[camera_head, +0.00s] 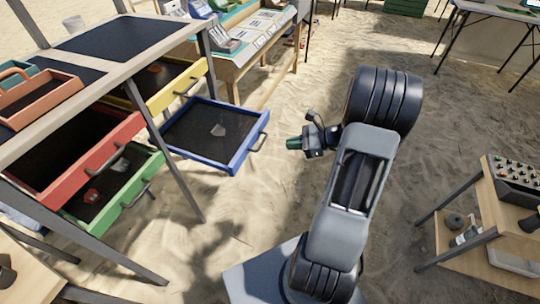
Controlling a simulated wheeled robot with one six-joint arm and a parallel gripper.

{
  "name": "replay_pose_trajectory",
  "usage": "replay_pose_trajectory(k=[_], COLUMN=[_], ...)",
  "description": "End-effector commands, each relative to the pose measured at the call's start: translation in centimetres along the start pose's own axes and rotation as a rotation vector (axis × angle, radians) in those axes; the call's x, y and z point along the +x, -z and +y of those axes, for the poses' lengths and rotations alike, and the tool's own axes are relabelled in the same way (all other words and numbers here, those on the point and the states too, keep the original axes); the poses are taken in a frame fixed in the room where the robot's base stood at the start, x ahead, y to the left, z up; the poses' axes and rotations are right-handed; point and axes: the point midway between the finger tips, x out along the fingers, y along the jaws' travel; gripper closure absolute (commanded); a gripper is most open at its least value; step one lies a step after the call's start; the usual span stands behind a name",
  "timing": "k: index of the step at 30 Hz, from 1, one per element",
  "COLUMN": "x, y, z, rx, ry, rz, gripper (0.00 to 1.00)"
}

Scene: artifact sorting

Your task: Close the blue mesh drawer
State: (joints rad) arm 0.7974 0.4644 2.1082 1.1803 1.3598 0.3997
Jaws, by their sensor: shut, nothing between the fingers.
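The blue mesh drawer (234,160) is pulled well out from the table frame at the left. My gripper is shut and empty.
A yellow drawer (193,76), a red drawer (105,150) and a green drawer (128,190) also stand open around the table. A table leg (178,160) rises left of the blue drawer. A wooden shelf (470,235) stands at the right. Sand between is clear.

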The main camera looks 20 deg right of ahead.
Motion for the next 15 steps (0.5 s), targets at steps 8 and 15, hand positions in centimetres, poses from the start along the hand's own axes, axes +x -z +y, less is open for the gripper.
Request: replay_pose_trajectory(k=[8,15], x=[-1.9,0.8], y=[7.1,7.1], z=[-2.5,-3.4], rx=[0.221,0.237], ry=[0.223,0.238], rz=[-0.146,-0.159], gripper=[1.0,1.0])
